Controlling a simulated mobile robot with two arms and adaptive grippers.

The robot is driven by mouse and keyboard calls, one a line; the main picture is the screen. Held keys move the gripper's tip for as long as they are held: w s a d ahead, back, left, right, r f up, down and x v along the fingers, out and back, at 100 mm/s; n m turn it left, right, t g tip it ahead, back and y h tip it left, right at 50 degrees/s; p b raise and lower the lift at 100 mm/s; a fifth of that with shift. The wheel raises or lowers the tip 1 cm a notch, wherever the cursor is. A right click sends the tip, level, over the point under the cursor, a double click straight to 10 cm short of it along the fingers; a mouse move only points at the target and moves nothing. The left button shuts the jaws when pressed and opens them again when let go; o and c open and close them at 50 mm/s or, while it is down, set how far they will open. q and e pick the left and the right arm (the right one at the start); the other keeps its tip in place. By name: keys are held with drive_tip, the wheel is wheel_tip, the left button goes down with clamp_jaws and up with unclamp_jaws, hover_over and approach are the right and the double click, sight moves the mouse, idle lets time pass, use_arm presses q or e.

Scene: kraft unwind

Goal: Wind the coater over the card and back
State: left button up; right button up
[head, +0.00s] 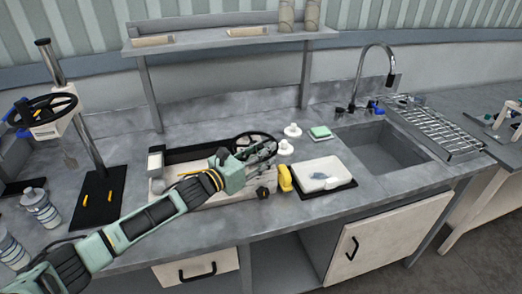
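The coater (208,198) is a low, pale bench device with a dark back section, on the grey worktop near the middle of the head view. A black spoked handwheel (243,139) stands at its right end. My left arm reaches across the front of the coater, hiding part of its bed. My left gripper (268,153) is at the handwheel, its fingers overlapping the wheel's right side. I cannot tell whether the fingers touch or grip the rim. The card cannot be made out clearly on the bed. My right gripper is not in view.
The sink (380,145) is farther right. A stand (98,205) and bottles (40,207) are left.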

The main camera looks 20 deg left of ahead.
use_arm(q)
drive_tip(key=c, duration=0.8)
clamp_jaws()
